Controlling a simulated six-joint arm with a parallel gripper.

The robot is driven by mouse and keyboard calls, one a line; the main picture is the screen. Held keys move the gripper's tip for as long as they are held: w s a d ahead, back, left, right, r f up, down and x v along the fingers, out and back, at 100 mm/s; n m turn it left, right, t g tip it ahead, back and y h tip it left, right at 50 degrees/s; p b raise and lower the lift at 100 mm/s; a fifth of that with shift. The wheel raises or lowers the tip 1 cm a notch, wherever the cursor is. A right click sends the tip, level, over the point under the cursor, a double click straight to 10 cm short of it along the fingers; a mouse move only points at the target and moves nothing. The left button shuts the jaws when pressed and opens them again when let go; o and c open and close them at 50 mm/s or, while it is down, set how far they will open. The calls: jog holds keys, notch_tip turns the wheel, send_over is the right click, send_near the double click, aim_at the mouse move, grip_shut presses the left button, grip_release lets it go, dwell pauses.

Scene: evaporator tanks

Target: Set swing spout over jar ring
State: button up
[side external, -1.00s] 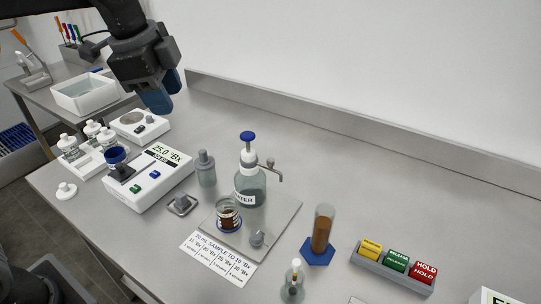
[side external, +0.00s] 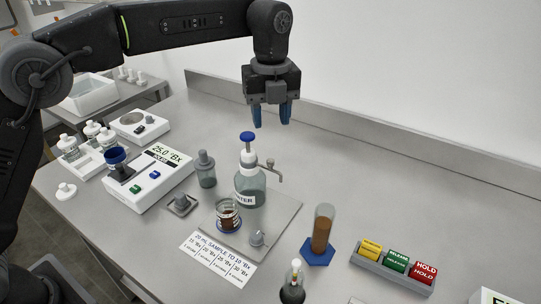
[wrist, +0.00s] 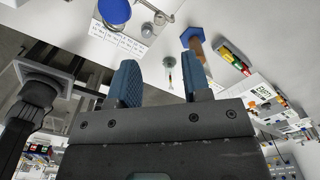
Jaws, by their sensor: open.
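A water dispenser bottle (side external: 248,188) with a blue-topped white pump stands on a grey plate (side external: 281,216). Its metal swing spout (side external: 271,170) points right, away from the jar. My gripper (side external: 270,122) is open and empty, pointing down above and behind the pump top, apart from everything.
A brown-filled cylinder (side external: 323,228) on a blue base stands right of the plate. A button rack (side external: 393,266) lies farther right. A white meter (side external: 150,180) and grey bottle (side external: 205,170) stand left. A printed card (side external: 217,259) lies in front. The back right bench is clear.

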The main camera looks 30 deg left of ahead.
aim_at(270, 160)
notch_tip(270, 160, down, 10)
jog(key=shift+f, duration=0.2)
grip_shut()
dwell(0.5)
